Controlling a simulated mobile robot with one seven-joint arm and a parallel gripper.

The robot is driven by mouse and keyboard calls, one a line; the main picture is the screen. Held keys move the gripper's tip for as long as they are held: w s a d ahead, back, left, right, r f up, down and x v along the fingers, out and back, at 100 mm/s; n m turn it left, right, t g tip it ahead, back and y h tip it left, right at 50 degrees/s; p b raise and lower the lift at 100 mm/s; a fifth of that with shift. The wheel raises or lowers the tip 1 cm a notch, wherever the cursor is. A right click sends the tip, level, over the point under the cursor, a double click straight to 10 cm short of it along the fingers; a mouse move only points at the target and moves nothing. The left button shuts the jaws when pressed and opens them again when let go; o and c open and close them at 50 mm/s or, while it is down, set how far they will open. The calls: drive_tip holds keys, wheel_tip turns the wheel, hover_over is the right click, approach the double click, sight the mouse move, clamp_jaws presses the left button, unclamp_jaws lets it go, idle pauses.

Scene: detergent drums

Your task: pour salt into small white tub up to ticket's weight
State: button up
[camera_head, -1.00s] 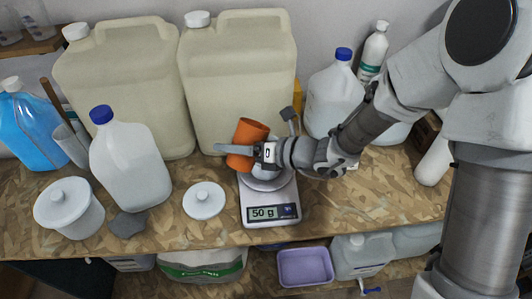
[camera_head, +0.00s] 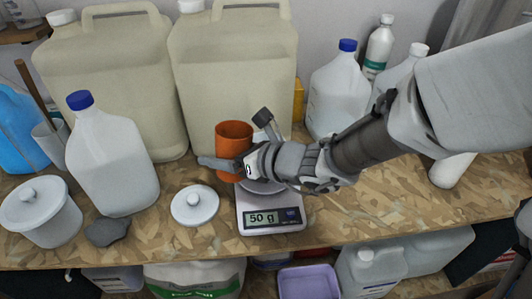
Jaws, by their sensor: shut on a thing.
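My gripper (camera_head: 226,164) is shut on an orange cup (camera_head: 234,135) and holds it nearly upright above the back left part of the scale. The cup's contents cannot be made out. The kitchen scale (camera_head: 271,200) stands on the bench and its display (camera_head: 272,217) reads 50 g. A pale rounded edge, probably the small white tub, shows on the scale under my gripper; most of it is hidden. A round white lid (camera_head: 195,205) with a knob lies on the bench left of the scale. I cannot make out a ticket with a weight.
A lidded white pot (camera_head: 42,215), a dark grey lump (camera_head: 107,231) and a blue-capped jug (camera_head: 110,160) stand at left. Large beige canisters (camera_head: 235,75) block the back. A white jug (camera_head: 336,95) stands behind my arm. The bench right of the scale (camera_head: 370,205) is clear.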

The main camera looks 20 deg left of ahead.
drive_tip(key=shift+s+a+f+n+t+b, duration=0.1)
drive_tip(key=shift+s+f+n+t+b, duration=0.3)
drive_tip(key=shift+b, duration=0.75)
drive_tip(key=shift+w+f+n+b, duration=0.2)
drive_tip(key=shift+f+b, duration=0.35)
drive_tip(key=shift+b, duration=0.55)
drive_tip(key=shift+s+b, duration=0.1)
drive_tip(key=shift+b, duration=0.25)
drive_tip(key=shift+h, duration=0.3)
